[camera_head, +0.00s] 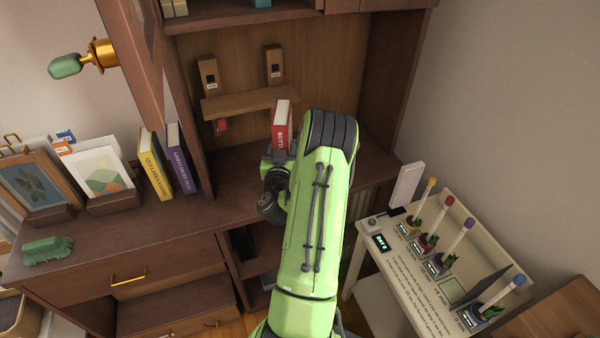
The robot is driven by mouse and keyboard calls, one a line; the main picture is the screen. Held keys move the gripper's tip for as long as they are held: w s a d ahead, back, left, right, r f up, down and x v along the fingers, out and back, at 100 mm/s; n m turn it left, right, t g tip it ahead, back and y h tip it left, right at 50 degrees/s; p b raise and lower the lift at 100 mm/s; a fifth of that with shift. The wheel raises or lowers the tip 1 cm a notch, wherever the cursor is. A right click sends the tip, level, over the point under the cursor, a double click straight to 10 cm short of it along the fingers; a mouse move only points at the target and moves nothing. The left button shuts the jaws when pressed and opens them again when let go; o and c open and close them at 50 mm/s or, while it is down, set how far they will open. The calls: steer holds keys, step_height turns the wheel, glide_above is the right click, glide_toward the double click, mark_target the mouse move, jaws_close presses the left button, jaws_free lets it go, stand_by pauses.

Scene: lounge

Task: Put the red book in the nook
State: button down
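The red book (282,122) is upright, with pale page edges on top and white lettering on its spine. It shows in front of the right end of a small wooden shelf, inside the nook (236,152) of the brown cabinet as seen from here. My gripper (279,157) is at the book's lower part, which it and my green arm partly hide. The fingertips are not clear, so I cannot tell whether they are closed on the book, or whether the book touches the nook floor.
A yellow book (155,164) and a purple book (183,160) stand left of the nook. Picture frames (103,176) and a green object (48,250) are on the left counter. A white stand (395,285) with small potted items is at right. An open cabinet door (132,55) hangs at upper left.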

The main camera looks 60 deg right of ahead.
step_height(320, 180, down, 9)
steer(key=b, duration=0.6)
steer(key=shift+w+f, duration=0.1)
steer(key=shift+f, duration=0.1)
steer(key=c, duration=0.5)
jaws_free()
